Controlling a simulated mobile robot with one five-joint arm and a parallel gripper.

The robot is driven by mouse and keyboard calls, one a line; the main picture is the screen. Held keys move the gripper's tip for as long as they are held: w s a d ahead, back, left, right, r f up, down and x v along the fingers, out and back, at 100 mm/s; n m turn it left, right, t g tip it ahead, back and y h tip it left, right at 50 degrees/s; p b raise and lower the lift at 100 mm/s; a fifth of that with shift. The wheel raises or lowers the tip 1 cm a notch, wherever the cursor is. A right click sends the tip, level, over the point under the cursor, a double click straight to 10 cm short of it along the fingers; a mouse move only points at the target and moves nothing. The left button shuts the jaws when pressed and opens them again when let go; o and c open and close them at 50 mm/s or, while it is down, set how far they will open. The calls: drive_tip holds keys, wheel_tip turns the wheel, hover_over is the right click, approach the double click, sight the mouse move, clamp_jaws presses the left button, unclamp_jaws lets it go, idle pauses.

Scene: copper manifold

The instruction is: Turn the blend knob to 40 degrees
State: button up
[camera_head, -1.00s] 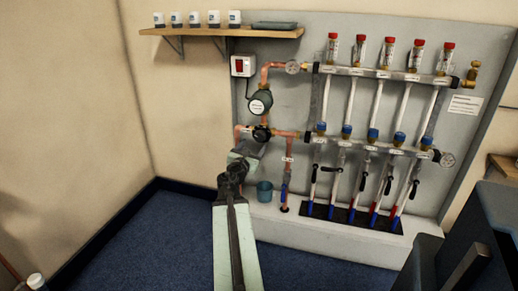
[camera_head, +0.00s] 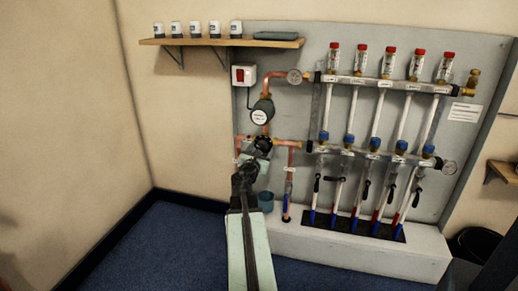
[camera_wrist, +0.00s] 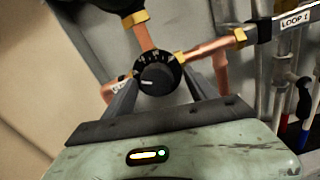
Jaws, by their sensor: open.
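The blend knob (camera_wrist: 158,76) is a round black dial with white scale marks around its rim. It sits in the middle of the wrist view, where copper pipes meet. In the head view the knob (camera_head: 264,144) is small, low on the left pipework, just beyond my gripper (camera_head: 257,163). In the wrist view my gripper (camera_wrist: 160,82) is open, with one dark finger on each side of the knob. I cannot tell whether either finger touches it. The scale figures are too blurred to read.
A pump (camera_head: 262,111) sits above the knob and a red switch box (camera_head: 243,74) is at upper left. The manifold (camera_head: 385,84) with several flow meters and valves is to the right. Floor (camera_head: 150,250) at left is clear.

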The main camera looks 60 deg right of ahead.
drive_tip(key=shift+w+d, duration=0.25)
drive_tip(key=shift+d, duration=0.2)
drive_tip(key=shift+c, duration=0.4)
